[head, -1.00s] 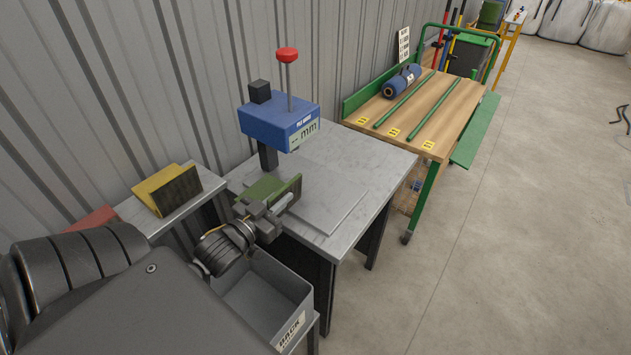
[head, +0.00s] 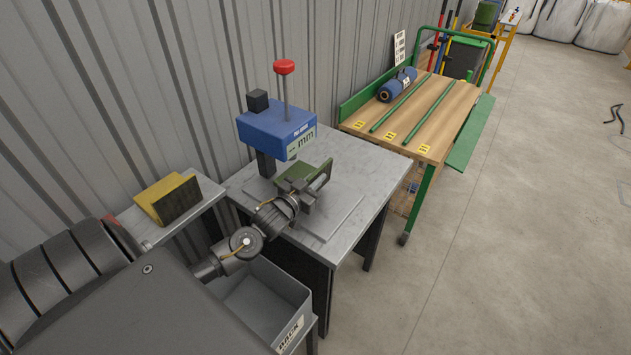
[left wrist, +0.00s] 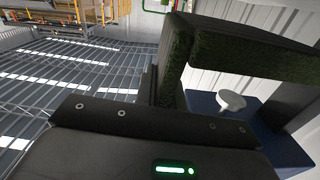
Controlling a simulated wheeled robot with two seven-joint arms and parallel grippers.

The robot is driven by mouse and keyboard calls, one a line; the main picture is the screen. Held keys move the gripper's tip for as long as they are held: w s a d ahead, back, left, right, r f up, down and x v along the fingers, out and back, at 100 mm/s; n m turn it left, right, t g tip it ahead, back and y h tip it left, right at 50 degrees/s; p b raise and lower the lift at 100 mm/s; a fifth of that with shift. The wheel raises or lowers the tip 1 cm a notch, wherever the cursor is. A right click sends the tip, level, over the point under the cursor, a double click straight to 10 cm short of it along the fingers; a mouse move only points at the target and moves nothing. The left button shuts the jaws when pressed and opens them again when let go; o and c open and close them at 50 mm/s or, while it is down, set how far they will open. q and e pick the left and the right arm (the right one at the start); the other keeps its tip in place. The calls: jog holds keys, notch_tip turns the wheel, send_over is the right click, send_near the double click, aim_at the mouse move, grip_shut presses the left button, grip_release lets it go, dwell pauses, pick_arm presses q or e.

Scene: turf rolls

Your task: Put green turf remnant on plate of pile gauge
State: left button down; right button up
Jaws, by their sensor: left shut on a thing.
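The green turf remnant (head: 293,173) is a folded piece held in my left gripper (head: 312,187), which is shut on it. In the left wrist view the remnant (left wrist: 250,50) shows close up as dark green pile with a dark backing. The pile gauge (head: 276,130) has a blue head marked mm, a red knob on a rod and a dark post. Its flat grey plate (head: 335,218) lies on the grey table. The remnant is beside the post, just below the gauge head and over the plate's back part. Whether it touches the plate is unclear. My right gripper is out of view.
A yellow turf piece (head: 167,198) stands on a shelf (head: 205,190) at left. A grey bin (head: 262,298) stands below my left arm. A wooden bench (head: 440,125) with a blue roll (head: 397,86) and green rods is at the back right.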

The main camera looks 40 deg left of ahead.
pick_arm(q)
jog(key=shift+f, duration=0.7)
